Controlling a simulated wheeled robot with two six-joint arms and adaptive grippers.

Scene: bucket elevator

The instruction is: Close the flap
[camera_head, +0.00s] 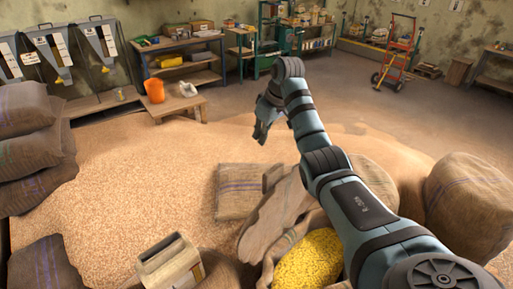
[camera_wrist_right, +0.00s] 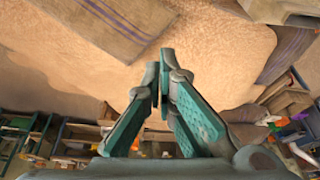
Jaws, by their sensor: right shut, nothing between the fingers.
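My right gripper (camera_head: 262,136) hangs over the grain heap near the middle of the head view, fingers pointing down. In the right wrist view its fingertips (camera_wrist_right: 160,68) are together and empty, apart from anything else. I cannot tell for sure which part is the flap. A tan box-like wooden piece (camera_head: 170,263) with an open, dark-edged top stands at the lower left of the grain. Hoppers with grey sloped faces (camera_head: 103,43) stand at the back left wall, far from the gripper. My left gripper is not in view.
Sacks (camera_head: 30,140) are stacked at the left. A flat sack (camera_head: 238,190) lies on the grain heap (camera_head: 150,185). An open sack of yellow kernels (camera_head: 310,262) sits beneath my right arm. A low wooden bench (camera_head: 178,107) and an orange bucket (camera_head: 154,90) stand beyond the heap.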

